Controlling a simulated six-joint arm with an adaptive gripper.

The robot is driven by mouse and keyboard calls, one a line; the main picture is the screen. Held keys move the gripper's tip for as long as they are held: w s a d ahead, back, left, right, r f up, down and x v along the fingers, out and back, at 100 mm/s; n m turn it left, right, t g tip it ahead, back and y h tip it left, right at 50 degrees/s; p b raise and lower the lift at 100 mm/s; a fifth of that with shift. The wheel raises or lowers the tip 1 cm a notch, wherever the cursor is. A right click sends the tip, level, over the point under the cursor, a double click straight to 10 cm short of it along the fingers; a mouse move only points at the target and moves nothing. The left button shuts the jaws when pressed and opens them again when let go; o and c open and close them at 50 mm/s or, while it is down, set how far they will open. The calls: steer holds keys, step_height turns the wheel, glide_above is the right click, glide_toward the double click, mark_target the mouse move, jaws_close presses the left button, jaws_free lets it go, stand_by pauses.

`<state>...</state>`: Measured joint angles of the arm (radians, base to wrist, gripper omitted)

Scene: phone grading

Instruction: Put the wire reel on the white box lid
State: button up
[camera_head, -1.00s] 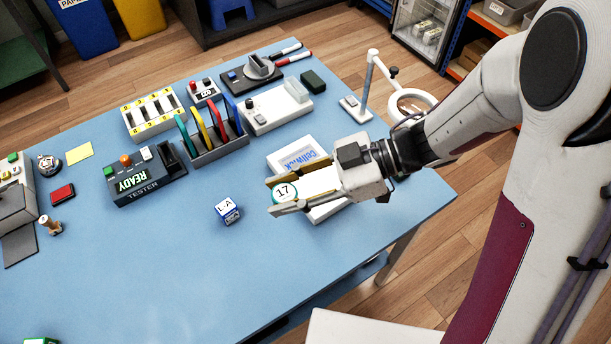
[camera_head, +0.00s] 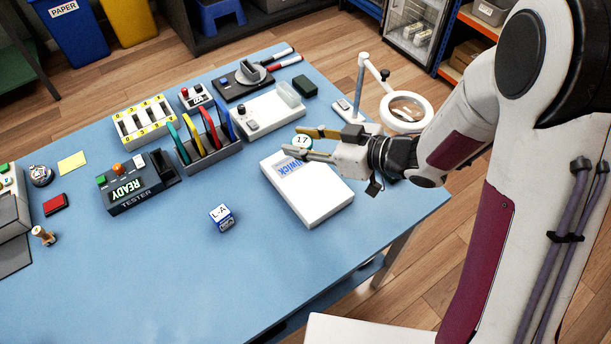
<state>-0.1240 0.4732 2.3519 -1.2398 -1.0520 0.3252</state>
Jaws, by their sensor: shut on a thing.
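My gripper (camera_head: 303,144) is shut on a small round thing (camera_head: 302,141) with a white face marked 17 and a teal rim. It looks like the wire reel, but its full shape is partly hidden by the fingers. The white box (camera_head: 318,197) lies flat on the blue table, its lid up with blue lettering at the far end. The gripper and the round thing appear in the picture at the far edge of the lid, covering part of the lettering. I cannot tell how high they are. Most of the lid is bare.
A ring magnifier lamp (camera_head: 407,111) stands right of my gripper. A rack of coloured plates (camera_head: 212,146) and a grey-white device (camera_head: 262,114) stand behind and left. A small blue-white cube (camera_head: 221,217) lies left of the box. The table front is clear.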

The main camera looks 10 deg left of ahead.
steer(key=shift+w+d+f+m+t, duration=0.2)
steer(key=shift+w+d+m+t, duration=0.15)
steer(key=shift+w, duration=0.2)
steer(key=shift+f, duration=0.1)
glide_above(305, 177)
steer(key=shift+f, duration=2.85)
steer(key=shift+f, duration=2.05)
steer(key=shift+f, duration=0.15)
steer(key=o, duration=1)
steer(key=shift+o, duration=0.3)
